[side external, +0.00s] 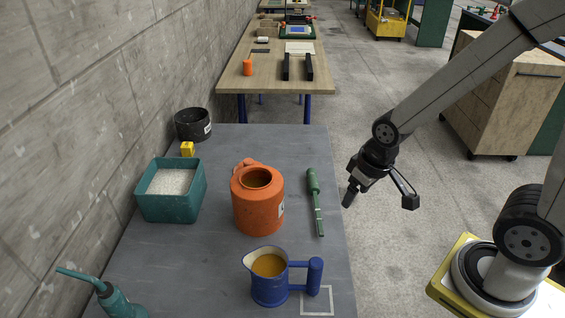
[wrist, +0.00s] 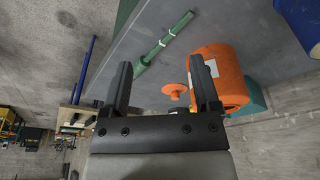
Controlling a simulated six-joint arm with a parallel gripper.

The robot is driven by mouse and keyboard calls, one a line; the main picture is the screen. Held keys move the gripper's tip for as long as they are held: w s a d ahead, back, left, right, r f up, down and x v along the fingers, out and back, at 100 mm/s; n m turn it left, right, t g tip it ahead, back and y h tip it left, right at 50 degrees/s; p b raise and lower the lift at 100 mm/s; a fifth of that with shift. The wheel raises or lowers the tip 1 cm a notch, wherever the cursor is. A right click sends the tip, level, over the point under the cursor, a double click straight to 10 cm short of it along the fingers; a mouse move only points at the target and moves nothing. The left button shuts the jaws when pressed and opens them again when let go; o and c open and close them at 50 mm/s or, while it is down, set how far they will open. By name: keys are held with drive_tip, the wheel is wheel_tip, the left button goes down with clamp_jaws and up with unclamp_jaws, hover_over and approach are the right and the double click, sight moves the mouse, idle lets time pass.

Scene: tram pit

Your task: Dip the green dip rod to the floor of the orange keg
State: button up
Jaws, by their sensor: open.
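The green dip rod (side external: 315,202) lies on the grey table near its right edge, its thick handle toward the back. It also shows in the wrist view (wrist: 165,42), beyond my fingertips. The orange keg (side external: 258,210) stands upright to the left of the rod, with its round top opening uncovered. The keg's floor is hidden. In the wrist view the keg (wrist: 228,78) is right of my fingers. My gripper (side external: 348,197) is off the table's right edge, right of the rod and apart from it. Its two fingers (wrist: 160,63) are spread with nothing held between them.
A blue jug (side external: 270,288) of amber liquid stands in front of the keg. A teal oiler (side external: 115,302) stands front left.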

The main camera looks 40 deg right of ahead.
idle(0.4)
drive_tip(key=shift+o, duration=0.4)
drive_tip(key=m+g+y, duration=0.3)
drive_tip(key=m+g, duration=0.3)
drive_tip(key=m, duration=0.2)
hover_over(314, 183)
wheel_tip(314, 183, down, 5)
drive_tip(key=shift+d+r, duration=0.1)
drive_tip(key=shift+r, duration=0.05)
drive_tip(key=shift+w+d+f, duration=0.25)
drive_tip(key=shift+w, duration=0.1)
drive_tip(key=shift+f, duration=0.1)
drive_tip(key=shift+x, duration=1.25)
